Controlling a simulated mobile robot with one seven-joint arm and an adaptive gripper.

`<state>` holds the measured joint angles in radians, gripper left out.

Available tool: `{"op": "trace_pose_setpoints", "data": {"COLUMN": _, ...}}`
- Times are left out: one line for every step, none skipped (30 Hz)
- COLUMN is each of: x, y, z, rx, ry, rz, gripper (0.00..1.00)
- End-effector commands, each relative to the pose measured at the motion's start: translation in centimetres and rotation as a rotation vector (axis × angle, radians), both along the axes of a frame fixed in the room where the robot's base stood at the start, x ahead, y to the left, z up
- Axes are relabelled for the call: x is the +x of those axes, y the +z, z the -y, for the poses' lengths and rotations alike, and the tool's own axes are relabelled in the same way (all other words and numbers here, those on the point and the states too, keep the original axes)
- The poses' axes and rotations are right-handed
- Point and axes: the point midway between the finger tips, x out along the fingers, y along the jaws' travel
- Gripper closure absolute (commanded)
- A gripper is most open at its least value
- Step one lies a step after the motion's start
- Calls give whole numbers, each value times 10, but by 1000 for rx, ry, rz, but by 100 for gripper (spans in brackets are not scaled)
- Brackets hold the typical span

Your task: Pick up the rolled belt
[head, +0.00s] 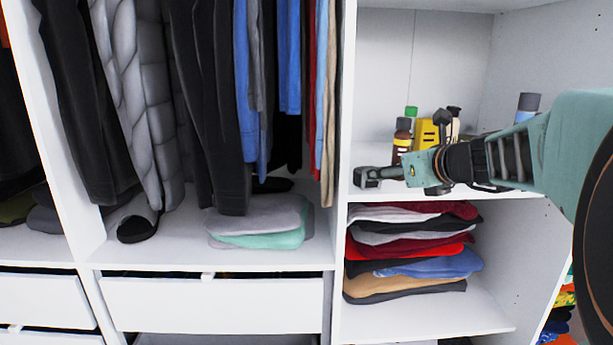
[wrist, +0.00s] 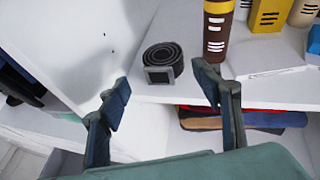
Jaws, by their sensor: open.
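The rolled belt (wrist: 162,60) is a dark grey coil with a square buckle on its near side. In the wrist view it rests on the white shelf (wrist: 140,88), close to the front edge and near the upright panel on the left. My gripper (wrist: 164,88) is open and empty. Its two fingers are apart, one on each side of the belt in the picture, with the belt beyond the tips and not touching them. In the head view my arm reaches in from the right to the shelf's front, where belt and fingertips are hard to tell apart.
A brown bottle (wrist: 217,30) and a yellow container (wrist: 268,14) stand on the shelf right of the belt. Folded clothes (head: 412,250) are stacked on the shelf below. A white divider (head: 343,100) separates these shelves from the hanging clothes (head: 150,100).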

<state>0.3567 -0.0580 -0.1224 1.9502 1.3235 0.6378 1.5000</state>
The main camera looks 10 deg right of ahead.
Motion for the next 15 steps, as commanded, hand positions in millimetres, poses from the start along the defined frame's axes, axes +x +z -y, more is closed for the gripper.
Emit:
{"op": "trace_pose_setpoints", "data": {"x": -2, "y": 0, "z": 5, "rx": 25, "ry": -16, "rz": -2, "gripper": 41}}
{"op": "trace_pose_setpoints", "data": {"x": -2, "y": 0, "z": 7, "rx": 37, "ry": -22, "rz": -3, "gripper": 41}}
{"op": "trace_pose_setpoints", "data": {"x": -2, "y": 0, "z": 7, "rx": 49, "ry": -26, "rz": -5, "gripper": 41}}
{"op": "trace_pose_setpoints", "data": {"x": -2, "y": 0, "z": 7, "rx": 55, "ry": -28, "rz": -5, "gripper": 41}}
{"op": "trace_pose_setpoints", "data": {"x": 0, "y": -1, "z": 7, "rx": 59, "ry": -30, "rz": -6, "gripper": 41}}
{"op": "trace_pose_setpoints", "data": {"x": 4, "y": -3, "z": 6, "rx": 62, "ry": -30, "rz": -6, "gripper": 41}}
{"op": "trace_pose_setpoints", "data": {"x": 7, "y": -5, "z": 5, "rx": 63, "ry": -30, "rz": -8, "gripper": 41}}
{"op": "trace_pose_setpoints", "data": {"x": 12, "y": -7, "z": 4, "rx": 63, "ry": -29, "rz": -9, "gripper": 41}}
{"op": "trace_pose_setpoints", "data": {"x": 18, "y": -10, "z": 3, "rx": 62, "ry": -28, "rz": -7, "gripper": 41}}
{"op": "trace_pose_setpoints", "data": {"x": 22, "y": -12, "z": 2, "rx": 62, "ry": -28, "rz": -7, "gripper": 41}}
{"op": "trace_pose_setpoints", "data": {"x": 26, "y": -14, "z": 1, "rx": 62, "ry": -28, "rz": -8, "gripper": 41}}
{"op": "trace_pose_setpoints", "data": {"x": 32, "y": -16, "z": 0, "rx": 61, "ry": -28, "rz": -8, "gripper": 41}}
{"op": "trace_pose_setpoints", "data": {"x": 35, "y": -17, "z": 0, "rx": 60, "ry": -29, "rz": -8, "gripper": 41}}
{"op": "trace_pose_setpoints", "data": {"x": 38, "y": -18, "z": 0, "rx": 60, "ry": -29, "rz": -7, "gripper": 41}}
{"op": "trace_pose_setpoints", "data": {"x": 42, "y": -20, "z": -1, "rx": 60, "ry": -29, "rz": -6, "gripper": 41}}
